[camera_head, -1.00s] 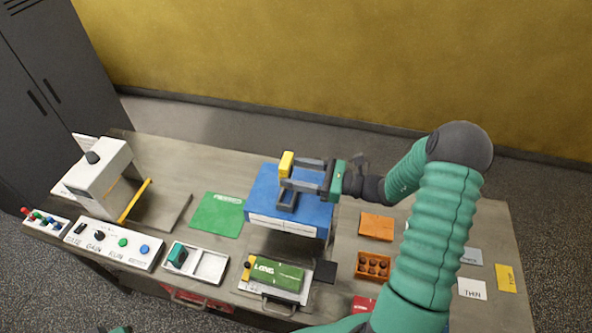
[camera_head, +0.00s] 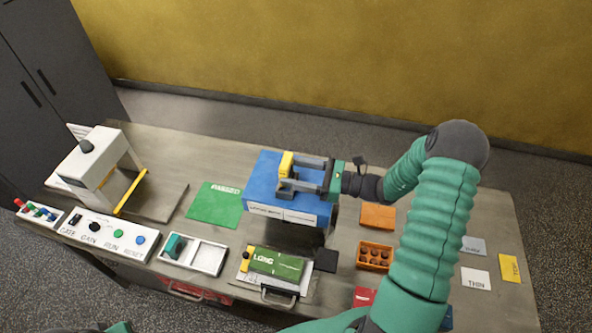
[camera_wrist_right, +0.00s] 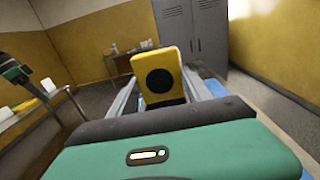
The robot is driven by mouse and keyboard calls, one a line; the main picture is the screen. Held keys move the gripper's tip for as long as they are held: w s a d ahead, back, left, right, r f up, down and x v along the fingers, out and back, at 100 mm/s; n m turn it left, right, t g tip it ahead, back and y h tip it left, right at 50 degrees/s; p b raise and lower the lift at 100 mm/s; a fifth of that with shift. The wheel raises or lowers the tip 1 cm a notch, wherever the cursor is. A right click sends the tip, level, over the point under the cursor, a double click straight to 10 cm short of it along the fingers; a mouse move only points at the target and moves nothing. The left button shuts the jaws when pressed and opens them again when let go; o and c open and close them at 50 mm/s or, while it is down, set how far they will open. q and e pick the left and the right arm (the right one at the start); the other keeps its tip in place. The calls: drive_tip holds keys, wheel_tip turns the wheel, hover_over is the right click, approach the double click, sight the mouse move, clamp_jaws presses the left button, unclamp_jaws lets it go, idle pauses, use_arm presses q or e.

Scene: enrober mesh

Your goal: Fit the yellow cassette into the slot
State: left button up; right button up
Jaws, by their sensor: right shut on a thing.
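The yellow cassette (camera_head: 286,164) is upright above the blue block (camera_head: 263,178), at the dark grey slot frame (camera_head: 287,190) on its top. My right gripper (camera_head: 291,173) comes in from the right and is shut on the cassette. In the right wrist view the cassette (camera_wrist_right: 158,76) shows a yellow face with a round black disc, between the grey fingers. The cassette's lower end meets the frame in the picture; I cannot tell whether it is inside the slot or just above it. Only a green and dark piece of my left arm shows at the bottom left edge.
A green mat (camera_head: 214,204) lies left of the block. A white machine (camera_head: 95,168) with a yellow bar stands at the far left, with a button panel (camera_head: 104,236) in front. A green-topped fixture (camera_head: 276,263), an orange holder (camera_head: 374,256) and label cards stand nearer.

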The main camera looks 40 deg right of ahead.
idle(0.3)
drive_tip(key=shift+d, duration=0.2)
drive_tip(key=shift+a, duration=0.15)
drive_tip(key=shift+p, duration=0.45)
idle(0.6)
drive_tip(key=shift+f+b, duration=1.05)
drive_tip(key=shift+f, duration=0.45)
drive_tip(key=o, duration=1.6)
drive_tip(key=shift+o, duration=0.2)
drive_tip(key=shift+s, duration=0.1)
